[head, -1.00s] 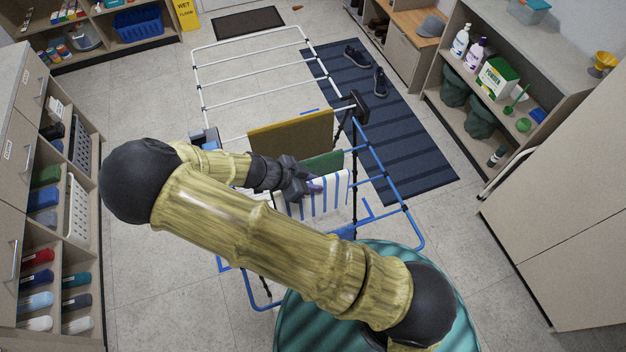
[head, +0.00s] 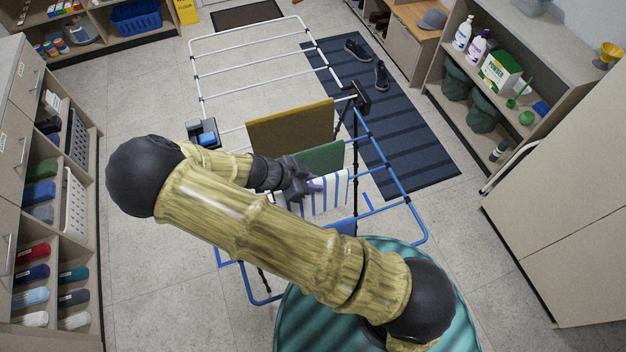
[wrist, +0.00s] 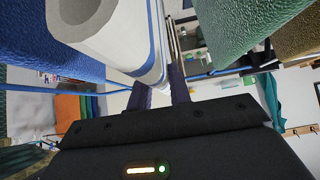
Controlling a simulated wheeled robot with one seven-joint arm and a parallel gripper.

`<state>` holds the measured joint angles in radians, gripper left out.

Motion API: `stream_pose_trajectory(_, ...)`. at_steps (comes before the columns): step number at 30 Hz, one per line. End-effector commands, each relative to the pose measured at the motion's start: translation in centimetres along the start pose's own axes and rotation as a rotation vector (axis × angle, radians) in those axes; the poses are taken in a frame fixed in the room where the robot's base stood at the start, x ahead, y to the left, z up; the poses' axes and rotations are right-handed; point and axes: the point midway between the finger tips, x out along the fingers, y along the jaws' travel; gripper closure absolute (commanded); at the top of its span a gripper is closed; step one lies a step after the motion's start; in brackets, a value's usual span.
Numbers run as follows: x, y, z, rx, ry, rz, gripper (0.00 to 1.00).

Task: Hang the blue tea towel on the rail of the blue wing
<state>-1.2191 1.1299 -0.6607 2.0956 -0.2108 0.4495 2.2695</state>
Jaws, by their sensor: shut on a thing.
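The tea towel, white with blue stripes (head: 328,196), hangs from my gripper (head: 312,186) over the blue wing of the drying rack (head: 393,180). In the wrist view the towel (wrist: 122,32) is folded over, close up at the upper left. My gripper fingers (wrist: 163,92) are shut on its edge; the exact grip is partly hidden. A blue rail (wrist: 205,76) crosses behind the fingers. I cannot tell whether the towel touches a rail.
A green cloth (head: 322,158) and a mustard cloth (head: 290,128) hang just beyond the towel. A textured blue cloth (wrist: 45,40) hangs close on its other side. The white wing (head: 250,75) is bare. Shelves stand on both sides; a dark striped mat (head: 400,145) lies right.

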Motion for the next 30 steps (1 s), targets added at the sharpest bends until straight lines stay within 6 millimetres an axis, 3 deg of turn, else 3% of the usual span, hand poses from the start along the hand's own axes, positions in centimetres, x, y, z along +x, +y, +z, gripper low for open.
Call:
stream_pose_trajectory(19, 2.3, 0.0, 2.3, -0.001, -0.001, -0.001, 1.0)
stream_pose_trajectory(30, 2.6, 0.0, 2.7, -0.001, -0.001, -0.001, 1.0)
